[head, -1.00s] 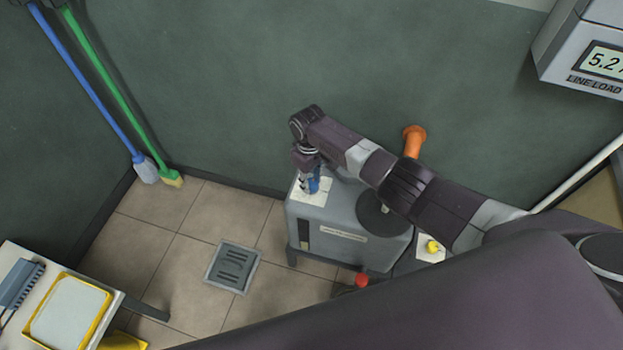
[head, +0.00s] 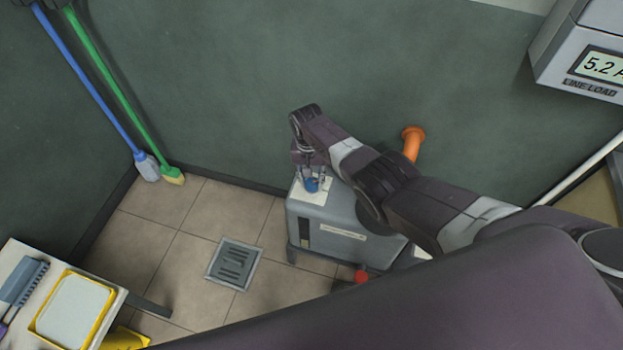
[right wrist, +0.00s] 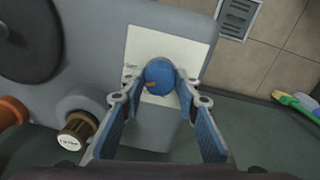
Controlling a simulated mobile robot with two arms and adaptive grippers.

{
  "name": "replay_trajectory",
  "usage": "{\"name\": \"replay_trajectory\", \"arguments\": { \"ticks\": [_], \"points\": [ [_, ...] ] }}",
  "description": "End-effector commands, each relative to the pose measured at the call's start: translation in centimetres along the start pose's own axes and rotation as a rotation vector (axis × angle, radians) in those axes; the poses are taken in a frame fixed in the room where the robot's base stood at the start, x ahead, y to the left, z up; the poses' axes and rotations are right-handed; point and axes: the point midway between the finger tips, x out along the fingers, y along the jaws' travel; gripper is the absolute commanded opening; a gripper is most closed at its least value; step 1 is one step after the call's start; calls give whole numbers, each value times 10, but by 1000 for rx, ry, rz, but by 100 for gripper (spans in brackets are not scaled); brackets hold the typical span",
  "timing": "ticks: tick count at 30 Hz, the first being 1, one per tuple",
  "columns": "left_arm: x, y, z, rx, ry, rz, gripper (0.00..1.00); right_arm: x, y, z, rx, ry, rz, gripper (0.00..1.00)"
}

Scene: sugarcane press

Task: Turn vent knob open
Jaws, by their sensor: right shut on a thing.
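The vent knob is a round blue knob (right wrist: 159,77) with a small orange mark, standing on a white plate (right wrist: 190,48) on top of a grey machine. In the head view the blue knob (head: 312,185) shows just under my right gripper (head: 311,178). My right gripper (right wrist: 160,84) is shut on the blue knob, with one finger on each side of it. The grey machine (head: 325,218) stands on the floor by the wall. My left gripper is not in view.
An orange pipe (head: 412,143) rises behind my right arm. A red knob (head: 361,277) sits low at the machine's front. A floor drain (head: 234,264) lies to the left. A table with a yellow-rimmed tray (head: 107,303) is at the lower left.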

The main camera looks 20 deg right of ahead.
Motion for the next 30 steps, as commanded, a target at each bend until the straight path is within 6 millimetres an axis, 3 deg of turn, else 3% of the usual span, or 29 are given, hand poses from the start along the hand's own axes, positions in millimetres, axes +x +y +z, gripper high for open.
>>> {"name": "replay_trajectory", "arguments": {
  "ticks": [15,30],
  "points": [
    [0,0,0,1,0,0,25,-1,-1,-1,335,-12,-3,5],
    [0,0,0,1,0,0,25,-1,-1,-2,396,-13,-3,5]
  ]
}}
